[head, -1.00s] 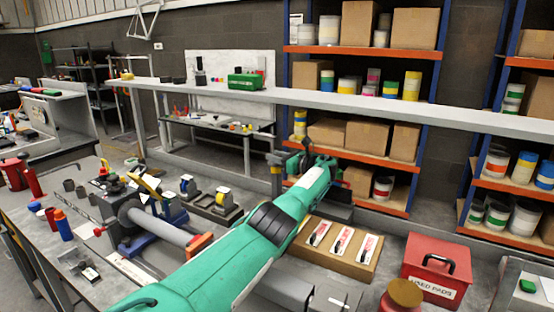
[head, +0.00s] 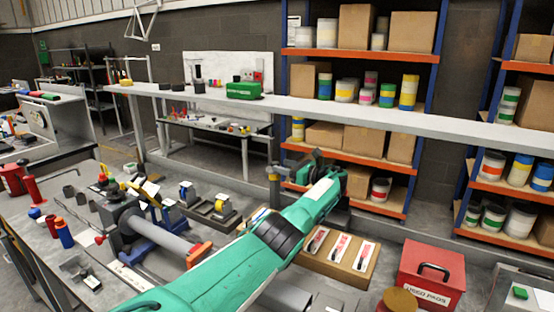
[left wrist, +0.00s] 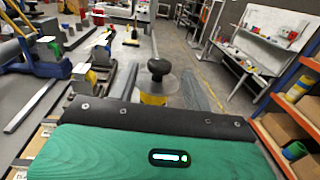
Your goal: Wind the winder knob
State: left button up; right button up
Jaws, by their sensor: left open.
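The winder knob (left wrist: 158,68) is black and round-topped. In the left wrist view it stands on a clear-grey disc above a yellow body (left wrist: 154,98). In the head view, what looks like the winder (head: 274,175) is a short grey and yellow post at the bench's far side; its knob is too small to make out. My left gripper (head: 296,168) is open and empty, just right of this post and facing it. In the left wrist view its grey fingers lie on either side of the knob, with gaps showing. I cannot tell how deep the knob sits between them. My right gripper is not in view.
Tape holders (head: 222,207) and a grey roller on a blue stand (head: 160,238) are left of the winder. A cardboard panel with white labels (head: 340,249) and a red box (head: 430,272) are right of my arm. A long pale rail (head: 330,112) runs behind.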

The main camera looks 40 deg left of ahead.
pick_arm(q)
jog(key=w+d+p, duration=0.1)
jog(key=d, duration=0.8)
jog(key=shift+w+p, duration=0.25)
jog(key=shift+p, duration=0.05)
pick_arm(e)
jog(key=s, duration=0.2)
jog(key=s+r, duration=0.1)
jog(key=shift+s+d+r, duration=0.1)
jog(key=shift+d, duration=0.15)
pick_arm(q)
jog(key=shift+r, duration=0.1)
